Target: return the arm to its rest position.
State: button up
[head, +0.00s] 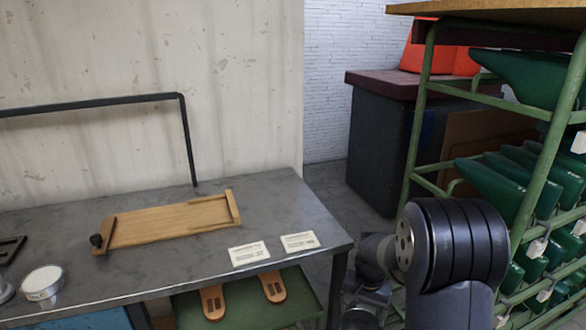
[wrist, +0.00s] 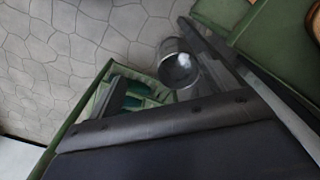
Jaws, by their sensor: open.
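My arm reaches up from the bottom right of the head view, with its large dark joint bent in front of the green rack. My gripper (head: 366,298) is only partly seen, low beside that joint, in the gap between the workbench and the rack. It is open, and I see nothing held in it. A dark panel with screws, apparently mine, fills the lower part of the wrist view. That view looks down past it to the stone floor.
The metal workbench (head: 185,262) holds a wooden board (head: 168,224), two cards and a white-topped round tin (head: 42,283). Wooden soles lie on a green surface below. The green rack (head: 419,110) with several green pieces stands close at right. A dark cabinet (head: 378,130) stands behind.

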notch_tip(320, 180, up, 10)
jog(key=s+a+n+p, duration=0.1)
jog(key=a+n+p, duration=0.1)
jog(key=n+p, duration=0.2)
jog(key=shift+s+f+p, duration=0.2)
jog(key=shift+s+p, duration=0.15)
jog(key=shift+p, duration=1.2)
jog(key=shift+s, duration=0.1)
